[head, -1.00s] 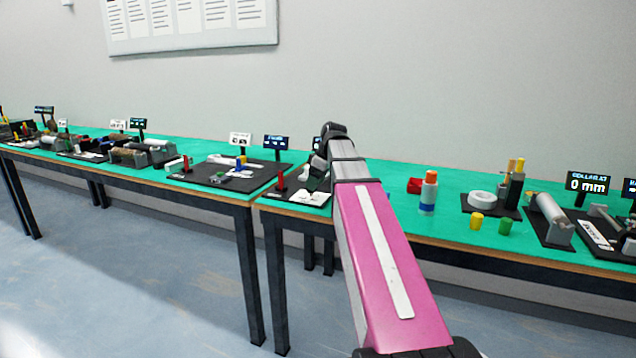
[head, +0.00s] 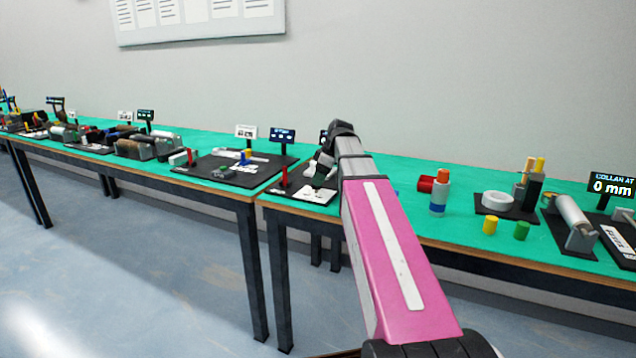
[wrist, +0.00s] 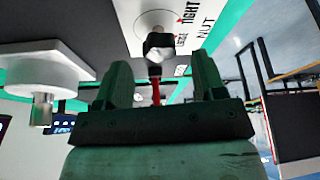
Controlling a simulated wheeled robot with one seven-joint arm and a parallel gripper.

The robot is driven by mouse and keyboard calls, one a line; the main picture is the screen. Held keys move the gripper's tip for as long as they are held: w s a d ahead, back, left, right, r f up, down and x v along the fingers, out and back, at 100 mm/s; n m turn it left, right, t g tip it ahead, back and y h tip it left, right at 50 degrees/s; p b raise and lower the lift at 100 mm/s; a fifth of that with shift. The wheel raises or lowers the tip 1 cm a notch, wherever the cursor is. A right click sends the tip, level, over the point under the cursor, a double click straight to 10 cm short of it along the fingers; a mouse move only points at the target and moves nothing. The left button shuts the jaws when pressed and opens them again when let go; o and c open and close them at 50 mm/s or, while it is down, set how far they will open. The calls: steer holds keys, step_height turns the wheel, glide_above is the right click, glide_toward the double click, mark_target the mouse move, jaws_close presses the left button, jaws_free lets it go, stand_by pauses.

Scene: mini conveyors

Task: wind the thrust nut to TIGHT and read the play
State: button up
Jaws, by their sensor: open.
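In the wrist view, the thrust nut (wrist: 158,46) is a dark knob with a pale face, on a plate printed TIGHT, NUT and a smaller word. My gripper (wrist: 160,76) is open and empty. Its two fingers stand either side of the nut in the picture, with the nut beyond their tips; I cannot tell the depth of the gap. In the head view, my arm reaches to a black station board (head: 298,194) at the table's left end. The gripper and nut are mostly hidden there. A small blue display (head: 283,135) stands behind the board; its text is unreadable.
A red post (head: 284,178) stands on the board. In the wrist view, a white block with a metal stem (wrist: 42,108) sits left of the fingers.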

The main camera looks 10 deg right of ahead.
mark_target(316, 188)
steer(key=shift+x, duration=1.25)
steer(key=c, duration=0.9)
steer(key=shift+c, duration=0.2)
